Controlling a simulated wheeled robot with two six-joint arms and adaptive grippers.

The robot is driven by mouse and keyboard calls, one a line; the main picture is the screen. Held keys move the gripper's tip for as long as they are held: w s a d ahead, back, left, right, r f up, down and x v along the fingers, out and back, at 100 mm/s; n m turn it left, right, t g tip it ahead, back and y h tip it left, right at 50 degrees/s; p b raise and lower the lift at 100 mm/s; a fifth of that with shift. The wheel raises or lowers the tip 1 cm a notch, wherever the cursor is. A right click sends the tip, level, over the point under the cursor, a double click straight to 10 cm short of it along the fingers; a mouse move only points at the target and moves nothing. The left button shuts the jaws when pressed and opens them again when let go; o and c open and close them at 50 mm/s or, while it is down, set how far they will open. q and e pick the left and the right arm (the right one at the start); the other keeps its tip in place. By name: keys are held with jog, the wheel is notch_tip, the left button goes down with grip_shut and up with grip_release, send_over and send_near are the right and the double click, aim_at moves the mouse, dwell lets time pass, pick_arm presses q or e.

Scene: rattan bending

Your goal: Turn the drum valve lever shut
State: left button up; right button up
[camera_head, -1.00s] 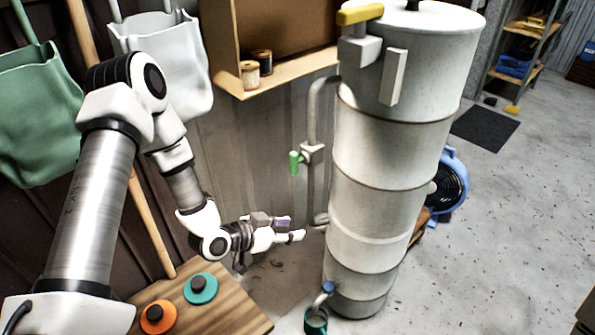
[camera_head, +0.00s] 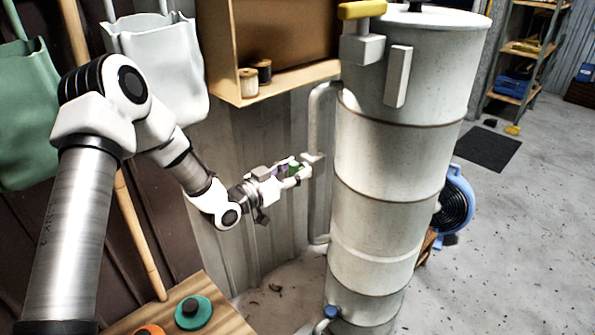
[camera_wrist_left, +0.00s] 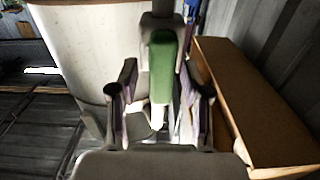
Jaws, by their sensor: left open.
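The tall pale drum (camera_head: 385,160) stands upright in the middle of the head view. A green lever (camera_head: 295,168) sits on the valve of the side pipe (camera_head: 318,205) at the drum's left. My left gripper (camera_head: 299,175) is at this lever and partly hides it. In the left wrist view the green lever (camera_wrist_left: 162,68) points toward my open left gripper (camera_wrist_left: 162,102) and lies centred between its two fingers, with gaps on both sides. A yellow lever (camera_head: 362,10) is at the drum's top and a blue-topped tap (camera_head: 331,312) at its bottom. My right gripper is out of view.
A wooden wall shelf (camera_head: 290,82) with two spools hangs above my left gripper; its side is close on the right in the wrist view (camera_wrist_left: 240,100). A wooden bench (camera_head: 215,320) is at bottom left. A blue fan (camera_head: 457,200) stands behind the drum.

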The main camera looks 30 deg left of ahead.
pick_arm(q)
jog(key=shift+s, duration=0.1)
grip_shut()
jog(key=shift+a+n, duration=0.1)
jog(key=shift+n, duration=0.4)
jog(key=n, duration=0.3)
jog(key=shift+a+f+n, duration=0.15)
jog(key=shift+n, duration=0.15)
jog(key=n, duration=0.4)
jog(key=shift+a+f+n, duration=0.15)
jog(key=shift+n, duration=0.15)
jog(key=n, duration=0.4)
jog(key=shift+a+f, duration=0.1)
jog(key=shift+f, duration=0.1)
jog(key=n, duration=0.4)
jog(key=shift+f+n, duration=0.15)
jog(key=shift+n, duration=0.15)
jog(key=shift+w, duration=0.2)
